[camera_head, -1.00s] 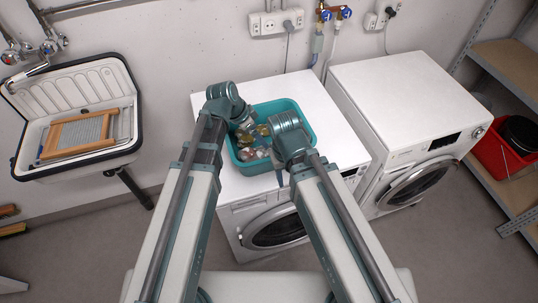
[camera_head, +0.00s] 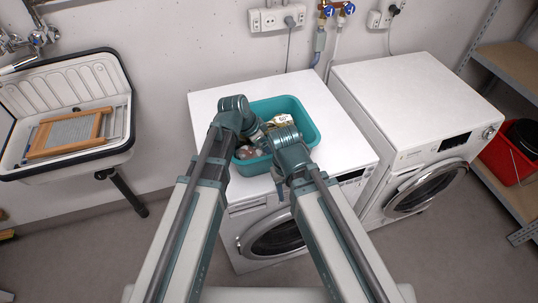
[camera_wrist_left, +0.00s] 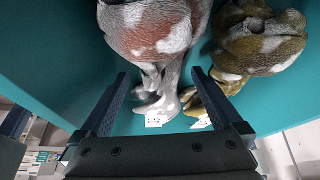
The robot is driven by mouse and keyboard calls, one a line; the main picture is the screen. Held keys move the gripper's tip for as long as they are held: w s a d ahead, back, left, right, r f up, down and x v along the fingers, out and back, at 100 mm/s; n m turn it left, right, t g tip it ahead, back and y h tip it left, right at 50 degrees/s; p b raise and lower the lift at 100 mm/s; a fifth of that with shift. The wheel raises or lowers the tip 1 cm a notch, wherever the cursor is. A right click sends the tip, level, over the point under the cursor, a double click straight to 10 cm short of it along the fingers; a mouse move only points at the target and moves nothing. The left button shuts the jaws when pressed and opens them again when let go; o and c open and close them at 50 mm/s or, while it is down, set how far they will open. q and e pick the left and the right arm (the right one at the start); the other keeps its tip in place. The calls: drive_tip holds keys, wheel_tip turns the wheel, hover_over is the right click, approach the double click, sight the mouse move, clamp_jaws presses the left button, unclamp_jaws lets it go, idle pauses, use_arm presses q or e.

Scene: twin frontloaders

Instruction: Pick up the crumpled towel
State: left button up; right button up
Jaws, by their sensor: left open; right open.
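A teal tub (camera_head: 308,112) stands on the left machine and holds several crumpled cloths. The left wrist view shows a reddish-brown and white cloth (camera_wrist_left: 160,28) and an olive and white cloth (camera_wrist_left: 258,48), both bunched up, with white tags. I cannot tell which is the towel. My left gripper (camera_wrist_left: 160,74) is open inside the tub; its fingers lie either side of the reddish cloth's narrow end, contact unclear. In the head view the reddish cloth (camera_head: 246,152) is partly hidden by my left wrist. My right gripper (camera_head: 280,186) is open and empty at the tub's near side.
The left washing machine (camera_head: 215,100) carries the tub; a second machine (camera_head: 400,90) stands to its right. A sink (camera_head: 85,85) with a washboard (camera_head: 68,132) is at the left.

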use_arm(q)
drive_tip(key=shift+b+x, duration=0.3)
drive_tip(key=shift+x, duration=0.55)
drive_tip(key=shift+r, duration=0.1)
clamp_jaws()
